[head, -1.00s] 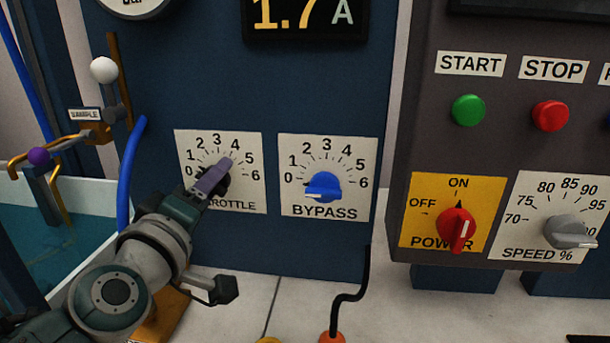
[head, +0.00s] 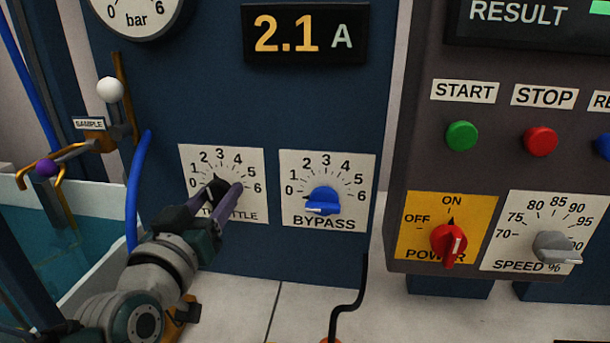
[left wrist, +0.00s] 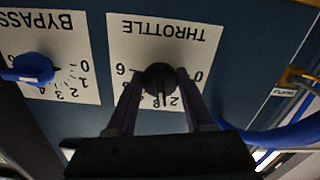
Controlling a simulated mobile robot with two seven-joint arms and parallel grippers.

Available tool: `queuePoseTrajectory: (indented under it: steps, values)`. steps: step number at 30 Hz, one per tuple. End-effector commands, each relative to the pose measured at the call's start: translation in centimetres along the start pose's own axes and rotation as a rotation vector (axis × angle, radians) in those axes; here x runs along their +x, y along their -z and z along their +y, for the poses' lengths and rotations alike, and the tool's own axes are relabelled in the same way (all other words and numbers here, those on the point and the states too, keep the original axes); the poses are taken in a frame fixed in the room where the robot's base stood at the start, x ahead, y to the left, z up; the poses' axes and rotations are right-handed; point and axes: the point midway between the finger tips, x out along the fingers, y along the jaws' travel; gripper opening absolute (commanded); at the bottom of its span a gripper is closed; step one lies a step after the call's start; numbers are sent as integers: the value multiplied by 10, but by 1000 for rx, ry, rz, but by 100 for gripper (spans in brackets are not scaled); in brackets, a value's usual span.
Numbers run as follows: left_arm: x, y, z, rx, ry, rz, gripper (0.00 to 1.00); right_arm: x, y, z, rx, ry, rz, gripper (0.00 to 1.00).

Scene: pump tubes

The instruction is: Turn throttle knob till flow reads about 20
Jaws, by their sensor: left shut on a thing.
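The black throttle knob (head: 219,189) sits on the white THROTTLE plate (head: 252,212), which is numbered 0 to 6. My left gripper (head: 218,194) has one purple finger on each side of the knob and is shut on it. In the left wrist view the fingers (left wrist: 160,79) flank the round knob (left wrist: 159,75), seen upside down. Its white line points near 2 to 3, but fingers hide some numbers. No flow reading is in view. My right gripper is not in view.
The blue bypass knob (head: 323,201) is close on the right. The control box holds START (head: 461,136), STOP (head: 541,141), the red power knob (head: 449,245) and the grey speed knob (head: 556,247).

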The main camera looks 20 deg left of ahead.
Motion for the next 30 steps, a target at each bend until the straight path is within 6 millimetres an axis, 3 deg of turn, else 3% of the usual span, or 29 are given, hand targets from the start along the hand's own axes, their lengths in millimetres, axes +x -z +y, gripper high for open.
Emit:
queuePoseTrajectory:
  steps: [12,28,29,30]
  values:
    - [0,0,0,176,0,0,0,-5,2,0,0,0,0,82]
    - [0,0,0,197,0,0,0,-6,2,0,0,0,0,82]
    - [0,0,0,197,0,0,54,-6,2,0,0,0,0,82]
    - [0,0,0,197,0,0,59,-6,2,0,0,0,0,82]
